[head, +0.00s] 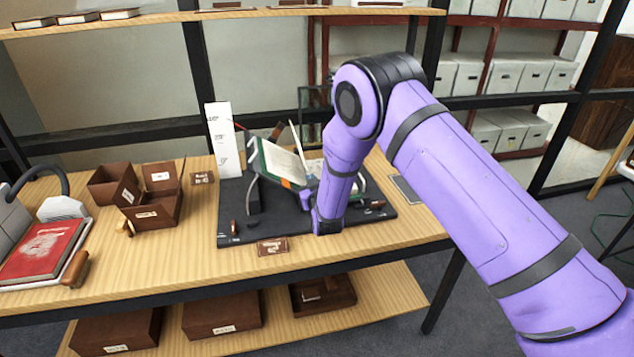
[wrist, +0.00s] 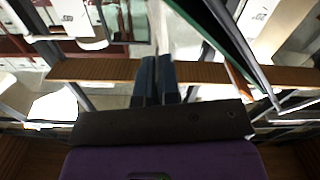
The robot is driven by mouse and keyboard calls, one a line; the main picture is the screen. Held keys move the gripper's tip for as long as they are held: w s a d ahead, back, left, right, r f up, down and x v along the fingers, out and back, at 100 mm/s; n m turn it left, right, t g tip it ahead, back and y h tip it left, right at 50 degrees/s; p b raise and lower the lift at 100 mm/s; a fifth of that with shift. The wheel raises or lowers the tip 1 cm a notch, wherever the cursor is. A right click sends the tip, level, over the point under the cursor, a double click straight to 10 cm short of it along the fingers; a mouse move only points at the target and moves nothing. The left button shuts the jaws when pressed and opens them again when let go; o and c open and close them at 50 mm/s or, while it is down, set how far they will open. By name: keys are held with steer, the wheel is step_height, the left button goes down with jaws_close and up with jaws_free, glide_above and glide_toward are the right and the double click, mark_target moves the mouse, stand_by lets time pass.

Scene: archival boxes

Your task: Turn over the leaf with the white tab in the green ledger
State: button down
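The green ledger (head: 262,160) stands open and tilted on a dark cradle on the table, with its pale pages (head: 283,163) showing. A thin leaf stands up at its right side (head: 298,138). I cannot make out the white tab. In the wrist view a green cover edge (wrist: 232,38) slants down at the upper right. My gripper (wrist: 156,62) shows two blue-grey fingers side by side, shut, with nothing visible between them. In the head view my arm hides most of the gripper and the ledger's right part. The fingers look close beside the ledger; contact cannot be told.
The cradle stands on a black mat (head: 232,238). A white scale card (head: 222,140) is upright behind it. Brown boxes (head: 152,212) and a red book (head: 40,250) lie to the left. A label block (head: 272,246) sits at the front. A shelf (head: 160,17) runs above.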

steer(key=shift+s+a+f+n, duration=0.15)
steer(key=shift+a+n, duration=0.3)
steer(key=shift+n, duration=0.4)
steer(key=shift+s+a+f+n, duration=0.1)
steer(key=shift+a+n, duration=0.35)
steer(key=shift+n, duration=0.4)
steer(key=c, duration=1.3)
jaws_free()
steer(key=shift+c, duration=0.2)
steer(key=v, duration=1)
steer(key=shift+s, duration=0.4)
